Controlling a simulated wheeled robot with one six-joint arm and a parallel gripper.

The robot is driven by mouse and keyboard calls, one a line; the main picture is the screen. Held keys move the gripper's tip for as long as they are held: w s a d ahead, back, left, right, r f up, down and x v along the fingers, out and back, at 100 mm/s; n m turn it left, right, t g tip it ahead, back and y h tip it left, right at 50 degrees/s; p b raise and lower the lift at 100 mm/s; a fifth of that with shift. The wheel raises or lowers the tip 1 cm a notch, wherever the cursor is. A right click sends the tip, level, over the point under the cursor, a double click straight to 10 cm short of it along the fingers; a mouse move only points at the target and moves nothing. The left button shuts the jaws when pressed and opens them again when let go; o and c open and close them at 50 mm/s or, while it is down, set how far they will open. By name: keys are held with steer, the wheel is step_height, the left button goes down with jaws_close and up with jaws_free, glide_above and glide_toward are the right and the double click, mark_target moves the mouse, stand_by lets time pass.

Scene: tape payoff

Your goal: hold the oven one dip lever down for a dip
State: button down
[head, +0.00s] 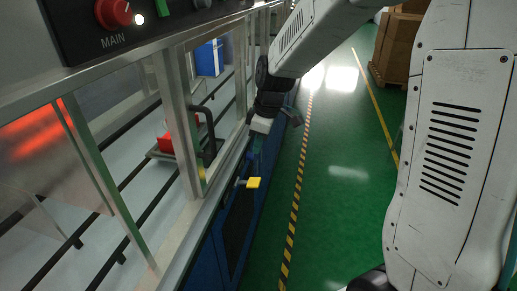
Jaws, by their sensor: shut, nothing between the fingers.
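A lever with a yellow tip (253,183) sticks out from the blue front of the machine, on a short metal rod. It looks like the dip lever, but no label on it can be read. My gripper (256,143) hangs at the end of my arm, above and a little beyond the yellow tip in the head view. It is shut with nothing in it. Its fingertips are small and dark against the machine, and a gap seems to show between them and the lever. Whether the lever is raised or pressed cannot be told.
A panel (150,25) with a red MAIN knob (114,13) is at top left. A glazed metal frame (178,110) runs along the line, with a black handle (207,120) and a red object (166,136) behind it. Boxes (398,45) stand far back; the green aisle (335,170) is clear.

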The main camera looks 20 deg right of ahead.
glide_above(257, 182)
steer(key=f, duration=1)
steer(key=shift+w+a, duration=0.1)
steer(key=shift+a, duration=0.1)
steer(key=shift+d+f, duration=0.1)
steer(key=shift+f, duration=0.55)
steer(key=shift+s+d+f, duration=0.25)
steer(key=shift+f, duration=0.2)
steer(key=shift+s+d+f, duration=0.15)
steer(key=shift+d+f, duration=0.05)
steer(key=shift+f, duration=0.5)
steer(key=shift+s+d+f, duration=0.15)
steer(key=shift+f, duration=0.55)
steer(key=shift+s+d+f, duration=0.15)
steer(key=shift+d+f, duration=0.05)
steer(key=shift+f, duration=0.65)
stand_by(0.5)
